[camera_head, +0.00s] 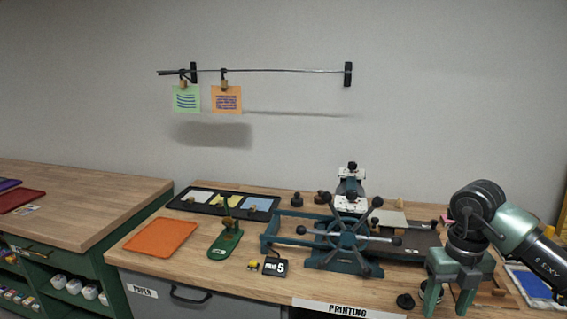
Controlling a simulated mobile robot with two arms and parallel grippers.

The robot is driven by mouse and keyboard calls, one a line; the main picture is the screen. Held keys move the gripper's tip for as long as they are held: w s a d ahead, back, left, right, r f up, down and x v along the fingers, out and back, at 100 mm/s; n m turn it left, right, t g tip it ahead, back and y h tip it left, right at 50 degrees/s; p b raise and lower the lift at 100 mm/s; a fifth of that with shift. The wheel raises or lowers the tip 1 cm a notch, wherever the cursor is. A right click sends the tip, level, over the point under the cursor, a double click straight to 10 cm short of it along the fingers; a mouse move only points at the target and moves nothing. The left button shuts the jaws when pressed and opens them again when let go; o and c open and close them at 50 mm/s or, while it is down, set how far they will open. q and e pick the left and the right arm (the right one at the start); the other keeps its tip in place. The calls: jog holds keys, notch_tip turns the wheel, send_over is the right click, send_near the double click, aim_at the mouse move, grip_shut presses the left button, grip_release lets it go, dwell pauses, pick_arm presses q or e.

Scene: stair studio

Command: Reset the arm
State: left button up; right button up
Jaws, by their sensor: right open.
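My right arm comes in from the right edge. Its green and dark gripper (450,298) points down over the front right of the wooden bench, with its two fingers apart and nothing seen between them. It is to the right of the printing press (342,240), which has a dark spoked wheel with round knobs. The gripper and wrist hide part of the bench and of the dark press bed (415,242). My left gripper is out of the picture.
The bench (140,258) also holds an orange sheet (160,237), a green stand (226,241), a small counter (274,266) and a black tray (180,204). A dark round piece (405,301) lies left of my gripper. Two cards hang from a wall rail (280,70).

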jog(key=w+a+f+m+y, duration=0.1)
jog(key=a+f+y, duration=0.45)
jog(key=a, duration=0.45)
jog(key=w+a+f+m+y, duration=0.1)
jog(key=w+a+f+y, duration=0.1)
jog(key=a+f+y, duration=0.6)
jog(key=w+f+m+t, duration=0.5)
jog(key=f+m+t, duration=0.6)
jog(key=m, duration=0.3)
jog(key=s+d+f+m+h, duration=0.3)
jog(key=s+f+m+h, duration=0.15)
jog(key=f, duration=0.45)
jog(key=s+d+f+m+h, duration=0.3)
jog(key=s+f, duration=0.3)
jog(key=f, duration=0.2)
jog(key=s+d+f+m+h, duration=0.3)
jog(key=s+f+m, duration=0.15)
jog(key=f, duration=0.45)
jog(key=s+f+m+g+h, duration=0.1)
jog(key=s+f+g, duration=0.2)
jog(key=s, duration=0.9)
jog(key=s+f+m+g+h, duration=0.1)
jog(key=s+f+m+g, duration=0.1)
jog(key=s+f, duration=0.5)
jog(key=s+f+m+g+h, duration=0.1)
jog(key=s+f+g, duration=0.3)
jog(key=s, duration=1.4)
jog(key=shift+s+f+m+g, duration=0.4)
jog(key=shift+m+g, duration=0.1)
jog(key=shift+m, duration=0.1)
